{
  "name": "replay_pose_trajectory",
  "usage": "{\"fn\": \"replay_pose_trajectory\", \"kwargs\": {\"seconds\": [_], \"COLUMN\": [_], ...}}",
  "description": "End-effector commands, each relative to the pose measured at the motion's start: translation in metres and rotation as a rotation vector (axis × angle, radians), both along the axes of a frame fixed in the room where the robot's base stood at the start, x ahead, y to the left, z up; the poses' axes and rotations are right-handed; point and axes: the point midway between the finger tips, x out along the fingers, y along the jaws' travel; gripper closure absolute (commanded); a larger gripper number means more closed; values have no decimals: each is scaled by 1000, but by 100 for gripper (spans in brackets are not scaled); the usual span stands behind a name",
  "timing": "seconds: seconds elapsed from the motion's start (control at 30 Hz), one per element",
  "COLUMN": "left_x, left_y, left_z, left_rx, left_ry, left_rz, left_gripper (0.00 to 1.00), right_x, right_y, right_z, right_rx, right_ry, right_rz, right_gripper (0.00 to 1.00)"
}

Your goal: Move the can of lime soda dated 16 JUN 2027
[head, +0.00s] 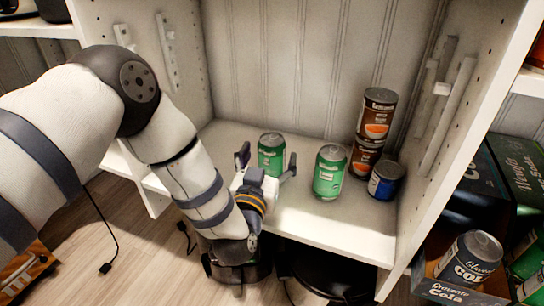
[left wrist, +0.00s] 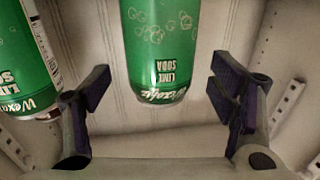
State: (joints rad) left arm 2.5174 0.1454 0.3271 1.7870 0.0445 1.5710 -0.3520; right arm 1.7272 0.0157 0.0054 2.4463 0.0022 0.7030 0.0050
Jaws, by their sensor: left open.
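Two green lime soda cans stand upright on the white shelf (head: 300,222). My left gripper (head: 267,162) is open, and its two fingers are on either side of the left can (head: 270,150). In the left wrist view this can (left wrist: 160,50) appears upside down, centred just beyond the gap between the fingers. The other lime soda can (head: 329,172) stands to the right, outside the fingers, and shows at the left edge of the left wrist view (left wrist: 27,60). No date is readable on either can. My right gripper is not in view.
Two stacked brown-and-orange cans (head: 376,113) and a short blue can (head: 386,181) stand at the shelf's right. Side panels bound the shelf, and its back-left area is clear. A grey cola can (head: 470,258) sits in a crate at the lower right.

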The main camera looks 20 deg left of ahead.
Motion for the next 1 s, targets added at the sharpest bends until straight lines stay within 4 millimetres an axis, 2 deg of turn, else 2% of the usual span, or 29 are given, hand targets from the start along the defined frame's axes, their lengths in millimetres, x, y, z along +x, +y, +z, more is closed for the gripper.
{"fn": "replay_pose_trajectory", "kwargs": {"seconds": [0.2, 0.53, 0.57, 0.83, 0.87, 1.0], "left_x": [25, 29, 29, 29, 29, 29], "left_y": [3, 3, 3, 3, 3, 3], "left_z": [-1, 1, 1, 0, 0, 0], "left_rx": [-2, -1, -1, -1, -1, -1], "left_ry": [0, 0, 0, 0, 1, 1], "left_rz": [1, 0, 0, 0, 0, 0], "left_gripper": [22, 22, 25, 86, 89, 89], "right_x": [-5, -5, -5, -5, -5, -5], "right_y": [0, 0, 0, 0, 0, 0], "right_z": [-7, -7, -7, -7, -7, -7], "right_rx": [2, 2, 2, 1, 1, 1], "right_ry": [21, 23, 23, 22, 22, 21], "right_rz": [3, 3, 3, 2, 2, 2], "right_gripper": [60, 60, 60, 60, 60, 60]}}
